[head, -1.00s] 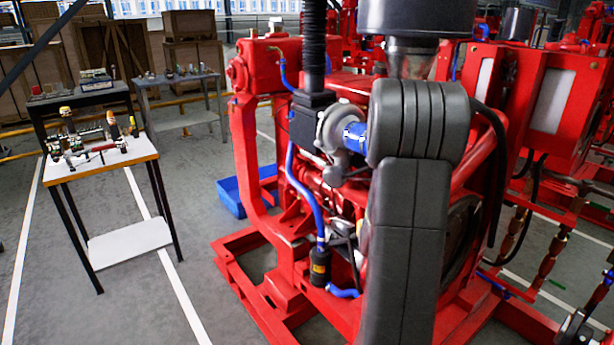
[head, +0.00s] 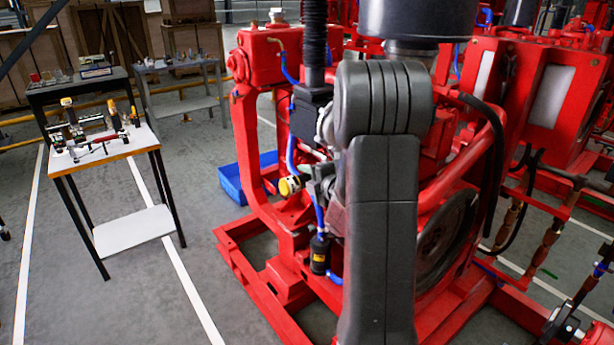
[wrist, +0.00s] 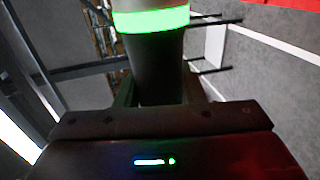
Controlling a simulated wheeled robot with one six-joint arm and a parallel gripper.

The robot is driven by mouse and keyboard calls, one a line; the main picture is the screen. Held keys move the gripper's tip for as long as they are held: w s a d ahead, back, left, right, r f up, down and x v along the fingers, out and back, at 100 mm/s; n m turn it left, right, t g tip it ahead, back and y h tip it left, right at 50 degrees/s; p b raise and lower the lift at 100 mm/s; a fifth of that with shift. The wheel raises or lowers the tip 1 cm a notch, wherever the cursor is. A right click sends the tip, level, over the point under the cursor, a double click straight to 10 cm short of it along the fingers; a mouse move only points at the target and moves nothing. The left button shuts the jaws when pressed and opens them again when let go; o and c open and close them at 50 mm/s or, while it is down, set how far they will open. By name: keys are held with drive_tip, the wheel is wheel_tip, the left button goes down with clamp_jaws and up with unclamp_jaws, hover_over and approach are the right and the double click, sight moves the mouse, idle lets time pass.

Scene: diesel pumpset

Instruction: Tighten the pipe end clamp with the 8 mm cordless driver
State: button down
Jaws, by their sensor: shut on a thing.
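My gripper (head: 315,178) is in front of the red engine (head: 265,165), partly hidden by my own arm. It is shut on a dark cylindrical tool, which I take to be the cordless driver (head: 290,186), with a yellow end pointing left. In the wrist view the driver (wrist: 150,55) stands between the fingers and carries a lit green band; its working tip is out of view. A blue hose (head: 319,215) runs down the engine beside the gripper to a black canister (head: 319,255). I cannot make out the pipe end clamp, or whether the driver touches anything.
A white-topped table (head: 105,153) at the left holds several tools, some yellow-topped. More red machinery stands at right. The floor between table and engine is clear.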

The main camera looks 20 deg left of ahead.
drive_tip(key=shift+f+b, duration=0.15)
drive_tip(key=shift+b, duration=0.5)
drive_tip(key=shift+w+d+r+p, duration=0.1)
drive_tip(key=shift+w+d+p, duration=0.2)
drive_tip(key=shift+w, duration=0.25)
drive_tip(key=shift+w+d+r+p, duration=0.1)
drive_tip(key=shift+w+d+p, duration=0.1)
drive_tip(key=shift+w+d, duration=0.5)
drive_tip(key=shift+w, duration=0.25)
drive_tip(key=shift+w+d, duration=0.2)
drive_tip(key=shift+w, duration=0.25)
drive_tip(key=shift+b, duration=0.7)
drive_tip(key=shift+w, duration=0.1)
drive_tip(key=shift+w+d, duration=0.25)
drive_tip(key=shift+w+d+r+b, duration=0.1)
drive_tip(key=shift+w+b, duration=0.1)
drive_tip(key=shift+b, duration=0.25)
idle(2.0)
drive_tip(key=shift+s+b, duration=0.1)
drive_tip(key=shift+b, duration=0.25)
